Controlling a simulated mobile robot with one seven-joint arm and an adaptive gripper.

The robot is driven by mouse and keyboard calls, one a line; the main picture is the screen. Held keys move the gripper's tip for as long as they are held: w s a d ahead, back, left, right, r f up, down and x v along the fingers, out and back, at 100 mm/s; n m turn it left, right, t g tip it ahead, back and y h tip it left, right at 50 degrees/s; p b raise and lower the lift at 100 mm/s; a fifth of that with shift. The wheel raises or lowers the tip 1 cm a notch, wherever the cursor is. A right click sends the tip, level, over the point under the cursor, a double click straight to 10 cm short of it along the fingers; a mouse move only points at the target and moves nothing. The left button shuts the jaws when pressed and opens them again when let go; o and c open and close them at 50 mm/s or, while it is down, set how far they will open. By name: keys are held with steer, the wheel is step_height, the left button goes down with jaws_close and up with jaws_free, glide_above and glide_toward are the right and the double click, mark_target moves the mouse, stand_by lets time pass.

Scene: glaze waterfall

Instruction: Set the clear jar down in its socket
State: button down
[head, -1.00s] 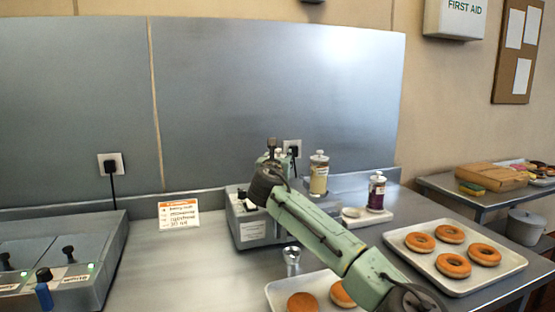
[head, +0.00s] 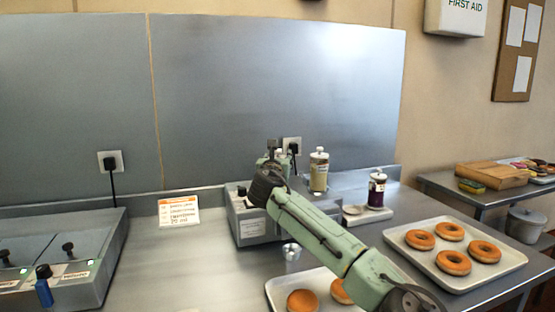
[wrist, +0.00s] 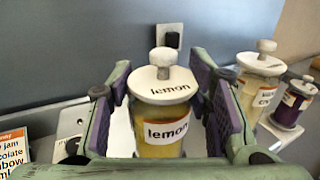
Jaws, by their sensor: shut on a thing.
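My gripper (wrist: 160,88) is shut on a glass jar (wrist: 162,130) with a white knobbed lid and a "lemon" label. The jar stands upright between the two fingers, with yellow contents. Its bottom is hidden by my gripper. In the head view my gripper (head: 271,172) is over the grey block unit (head: 258,228), and the arm hides most of the held jar. A second jar (head: 319,172) with cream contents stands at the back right of the unit; its label begins with "C" in the wrist view (wrist: 262,97). The socket under the held jar is not visible.
A purple jar (head: 376,190) stands on a white base (head: 357,220) to the right. Donut trays lie in front (head: 281,290) and at right (head: 510,262). A small metal cup (head: 291,254) stands before the unit. A card (head: 178,211) stands left; the counter before it is clear.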

steer(key=c, duration=1)
jaws_free()
steer(key=shift+o, duration=1.3)
steer(key=shift+f, duration=0.1)
steer(key=shift+f, duration=0.1)
